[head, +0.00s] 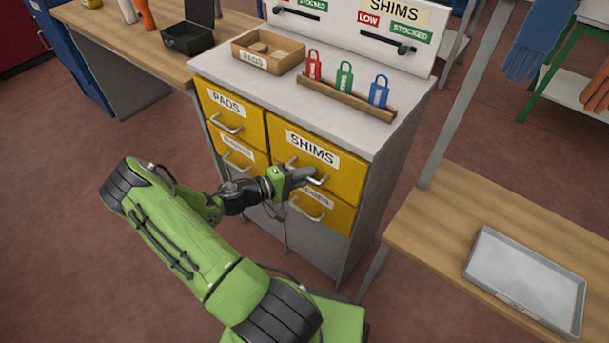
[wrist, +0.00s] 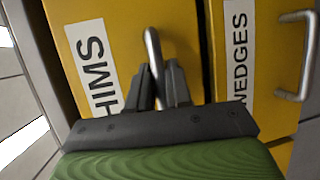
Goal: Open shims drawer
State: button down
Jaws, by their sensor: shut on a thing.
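The yellow SHIMS drawer (head: 335,153) is the upper right drawer of the grey cabinet, and its front looks flush with the cabinet. My gripper (head: 306,174) is at its handle in the head view. In the wrist view, the yellow SHIMS drawer front (wrist: 120,25) fills the left and middle. My gripper (wrist: 163,82) is shut on the silver bar handle (wrist: 153,48), with a finger on each side of it. The fingers hide part of the handle.
The WEDGES drawer (head: 335,214) is just below, with its own handle (wrist: 308,50). The PADS drawer (head: 222,107) is left. Red, green and blue padlock-shaped tags stand in a wooden rack (head: 345,98) on top. A bench with a metal tray (head: 525,275) stands right.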

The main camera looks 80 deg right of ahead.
jog(key=w+a, duration=0.5)
jog(key=a, duration=0.6)
jog(key=w+a, duration=0.4)
jog(key=a, duration=0.7)
jog(key=shift+w+a, duration=0.25)
jog(key=shift+w, duration=0.1)
jog(key=c, duration=1.4)
grip_release()
jog(key=shift+w, duration=0.1)
jog(key=p+v, duration=0.3)
jog(key=v, duration=1.2)
jog(key=shift+w+a+r, duration=0.2)
jog(key=shift+w, duration=0.05)
jog(key=shift+r, duration=0.1)
